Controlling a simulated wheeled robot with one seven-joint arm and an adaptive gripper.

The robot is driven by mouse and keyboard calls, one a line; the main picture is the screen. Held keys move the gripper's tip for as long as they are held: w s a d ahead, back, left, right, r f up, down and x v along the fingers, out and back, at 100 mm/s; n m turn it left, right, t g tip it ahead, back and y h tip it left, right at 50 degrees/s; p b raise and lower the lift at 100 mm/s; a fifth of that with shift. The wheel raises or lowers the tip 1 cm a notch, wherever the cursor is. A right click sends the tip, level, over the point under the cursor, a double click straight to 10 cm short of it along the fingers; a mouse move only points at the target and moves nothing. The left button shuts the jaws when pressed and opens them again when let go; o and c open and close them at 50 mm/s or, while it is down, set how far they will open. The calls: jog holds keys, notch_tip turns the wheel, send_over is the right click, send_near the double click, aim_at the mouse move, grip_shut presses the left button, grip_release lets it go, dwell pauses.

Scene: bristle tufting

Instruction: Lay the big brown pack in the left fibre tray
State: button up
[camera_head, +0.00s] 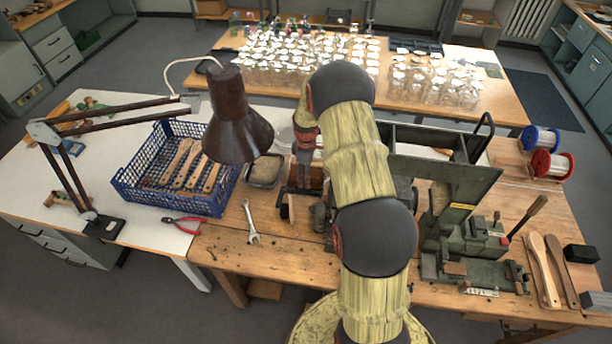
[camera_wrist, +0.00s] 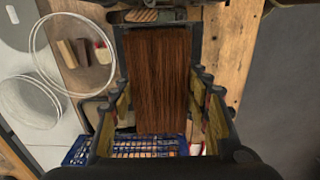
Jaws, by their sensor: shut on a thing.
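The big brown pack (camera_wrist: 158,75) of long straight bristles fills the middle of the wrist view. My gripper (camera_wrist: 159,95) has a finger on each side of it and is shut on it. Dark walls or edges show along the pack's far end and sides; I cannot tell whether the pack touches what is under it. In the head view, part of the brown pack (camera_head: 312,178) shows left of my arm, which hides much of it. A small dark tray (camera_head: 249,182) with pale fibre stands just left of it. I cannot make out the left fibre tray for certain.
A blue crate (camera_head: 148,203) with wooden handles stands at left, under a dark lamp (camera_head: 236,125). A wrench (camera_head: 251,222) and red pliers (camera_head: 184,222) lie nearby. A green machine (camera_head: 450,180) stands right of my arm. The front bench between wrench and machine is partly clear.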

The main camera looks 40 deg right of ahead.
jog(key=shift+f+b, duration=0.3)
jog(key=shift+f, duration=0.15)
jog(key=o, duration=1.2)
jog(key=shift+o, duration=1.1)
jog(key=shift+o, duration=1.1)
jog(key=shift+r+p, duration=1.7)
jog(key=shift+r, duration=2.3)
